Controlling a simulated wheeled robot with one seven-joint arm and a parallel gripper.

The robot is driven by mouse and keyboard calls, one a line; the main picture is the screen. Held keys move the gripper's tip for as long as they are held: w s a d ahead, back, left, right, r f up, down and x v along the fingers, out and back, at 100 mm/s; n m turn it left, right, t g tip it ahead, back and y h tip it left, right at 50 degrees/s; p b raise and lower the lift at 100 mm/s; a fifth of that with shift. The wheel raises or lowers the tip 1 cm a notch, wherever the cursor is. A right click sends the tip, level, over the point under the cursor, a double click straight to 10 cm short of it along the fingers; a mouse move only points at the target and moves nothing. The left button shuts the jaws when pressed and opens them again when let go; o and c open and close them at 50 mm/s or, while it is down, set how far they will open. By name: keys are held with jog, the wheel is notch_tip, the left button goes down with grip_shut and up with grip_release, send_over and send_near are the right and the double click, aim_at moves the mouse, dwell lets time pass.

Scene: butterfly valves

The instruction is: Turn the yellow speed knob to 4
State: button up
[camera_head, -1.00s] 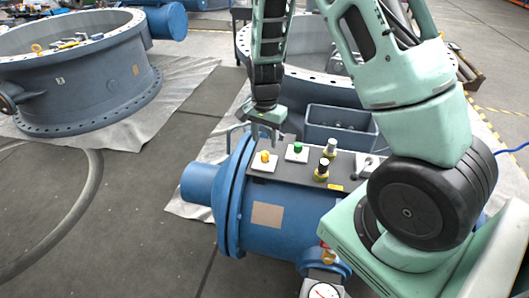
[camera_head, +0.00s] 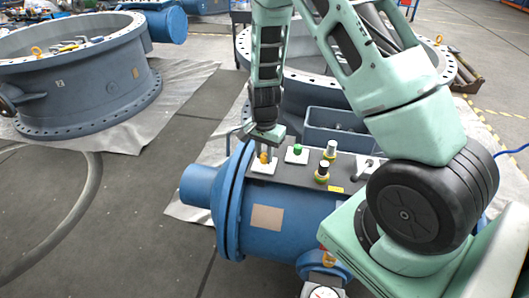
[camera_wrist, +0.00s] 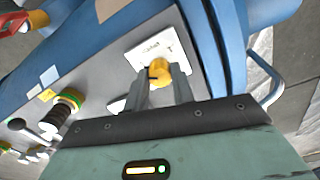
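The yellow speed knob (camera_head: 264,158) sits on a white plate (camera_head: 262,168) at the left end of the grey panel on the blue valve body. It also shows in the wrist view (camera_wrist: 159,70), with the white label plate (camera_wrist: 163,45) around it. My gripper (camera_head: 264,154) points down at the knob. In the wrist view my gripper's two fingers (camera_wrist: 160,80) stand on either side of the knob, close against it, with hardly any gap visible. The setting on the scale is too small to read, and the fingers hide part of the plate.
A green button (camera_head: 297,149) on a white plate is just right of the knob. A blue-grey bin (camera_head: 340,130) is behind the panel. A blue bent handle (camera_wrist: 268,85) is near the panel's end.

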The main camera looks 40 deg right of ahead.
aim_at(264, 155)
jog(key=shift+n, duration=0.4)
jog(key=n+p, duration=0.1)
jog(key=n, duration=0.4)
jog(key=shift+r+p, duration=0.1)
jog(key=shift+p, duration=0.25)
jog(key=n+p, duration=0.1)
jog(key=n, duration=0.4)
jog(key=shift+n, duration=0.4)
jog(key=o, duration=1)
notch_tip(264, 155, up, 17)
jog(key=shift+r+p, duration=0.15)
jog(key=shift+p, duration=0.55)
